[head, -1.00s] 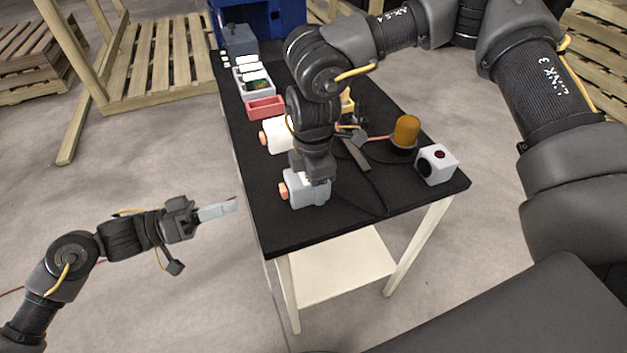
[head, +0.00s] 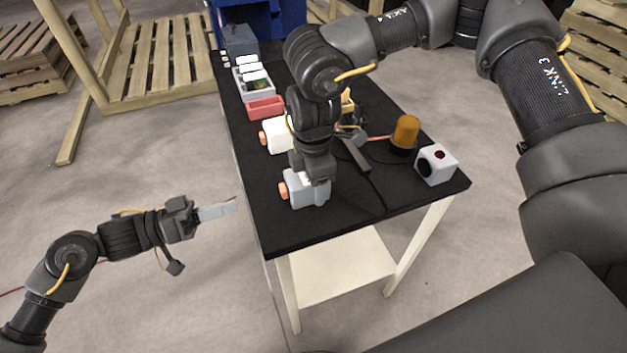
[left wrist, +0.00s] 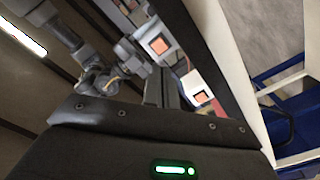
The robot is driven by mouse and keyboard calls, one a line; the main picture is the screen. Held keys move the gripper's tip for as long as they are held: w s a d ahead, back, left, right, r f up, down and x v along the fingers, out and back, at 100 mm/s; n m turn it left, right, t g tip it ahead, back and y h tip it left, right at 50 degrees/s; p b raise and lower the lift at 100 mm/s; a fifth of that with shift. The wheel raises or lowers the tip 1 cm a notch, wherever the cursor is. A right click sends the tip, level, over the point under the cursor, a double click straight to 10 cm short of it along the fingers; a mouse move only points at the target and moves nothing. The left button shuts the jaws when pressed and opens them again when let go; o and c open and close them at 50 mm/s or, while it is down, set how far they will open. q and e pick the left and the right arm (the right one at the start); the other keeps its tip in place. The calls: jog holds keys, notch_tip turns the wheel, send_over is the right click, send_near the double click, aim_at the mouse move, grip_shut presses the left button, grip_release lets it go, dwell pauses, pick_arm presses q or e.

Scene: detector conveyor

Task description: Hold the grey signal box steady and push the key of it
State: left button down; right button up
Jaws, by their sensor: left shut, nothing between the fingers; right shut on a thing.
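The grey signal box (head: 310,196) sits near the front left corner of the black table, with its orange key (head: 283,191) facing left. My right gripper (head: 318,183) reaches down from above and is shut on the box, hiding part of its top. My left gripper (head: 216,211) is shut and empty, off the table's left edge. Its tips point right towards the key side, with a clear gap.
A white box (head: 276,136) with an orange key stands behind the grey one. A red bin (head: 265,107) is farther back. An orange lamp (head: 406,131) and a white box with a dark red button (head: 437,164) stand right. The table's front strip is clear.

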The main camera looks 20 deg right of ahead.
aim_at(268, 211)
dwell(0.7)
pick_arm(q)
jog(key=n+t+y, duration=0.2)
jog(key=n+t, duration=0.1)
jog(key=t, duration=0.1)
jog(key=n+t+y, duration=0.2)
jog(key=n+t, duration=0.2)
jog(key=s+a+n+t+y, duration=0.1)
jog(key=n+t+y, duration=0.1)
jog(key=n+t, duration=0.2)
jog(key=shift+s, duration=0.1)
jog(key=shift+d, duration=4.35)
jog(key=shift+d, duration=0.1)
jog(key=shift+d, duration=0.35)
